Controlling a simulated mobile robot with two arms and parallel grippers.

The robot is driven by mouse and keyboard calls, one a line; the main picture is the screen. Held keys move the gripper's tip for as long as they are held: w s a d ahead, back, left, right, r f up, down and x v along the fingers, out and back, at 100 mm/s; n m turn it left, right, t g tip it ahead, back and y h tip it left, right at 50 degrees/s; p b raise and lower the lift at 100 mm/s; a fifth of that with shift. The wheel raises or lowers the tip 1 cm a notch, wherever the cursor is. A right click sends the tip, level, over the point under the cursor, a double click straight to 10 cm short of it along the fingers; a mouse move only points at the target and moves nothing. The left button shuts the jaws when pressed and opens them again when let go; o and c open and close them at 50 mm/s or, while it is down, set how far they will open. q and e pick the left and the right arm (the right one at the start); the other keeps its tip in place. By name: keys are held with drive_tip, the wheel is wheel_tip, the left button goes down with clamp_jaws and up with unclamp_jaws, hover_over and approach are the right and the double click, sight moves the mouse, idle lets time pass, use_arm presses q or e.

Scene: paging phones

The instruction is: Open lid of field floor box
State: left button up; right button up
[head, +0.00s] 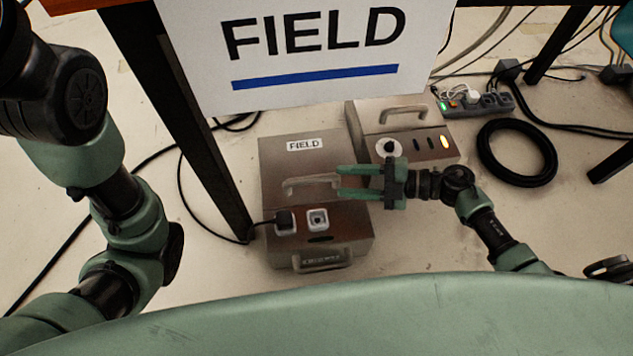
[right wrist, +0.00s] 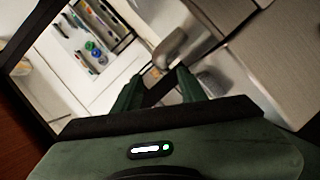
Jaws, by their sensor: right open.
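The field floor box (head: 281,160) is a brown-grey metal box on the floor, with a white FIELD label (head: 305,145) on its lid. The lid looks shut and bears a metal handle (head: 296,184). Below the handle are sockets, one with a black plug (head: 284,220). My right gripper (head: 340,182) comes from the right, open, its fingertips close to the handle's right end. I cannot tell whether they touch. In the right wrist view its fingers (right wrist: 158,84) are apart, with a grey metal bar (right wrist: 178,47) just beyond them. My left arm shows, but its gripper is hidden.
A second metal box (head: 408,130) with a handle and a lit orange switch stands at the right. A FIELD sign (head: 310,85) hangs above. A dark table leg (head: 213,165) stands left. A power strip (head: 480,106) and coiled black cable (head: 516,180) lie at right.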

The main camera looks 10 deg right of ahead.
sight(323, 182)
drive_tip(key=shift+a+f, duration=0.2)
drive_tip(key=shift+f, duration=0.1)
drive_tip(key=b+x, duration=0.3)
drive_tip(key=x, duration=0.3)
drive_tip(key=shift+w+f+b, duration=0.1)
drive_tip(key=shift+b, duration=0.2)
drive_tip(key=shift+w+a, duration=0.2)
drive_tip(key=shift+a, duration=0.4)
clamp_jaws()
idle(0.4)
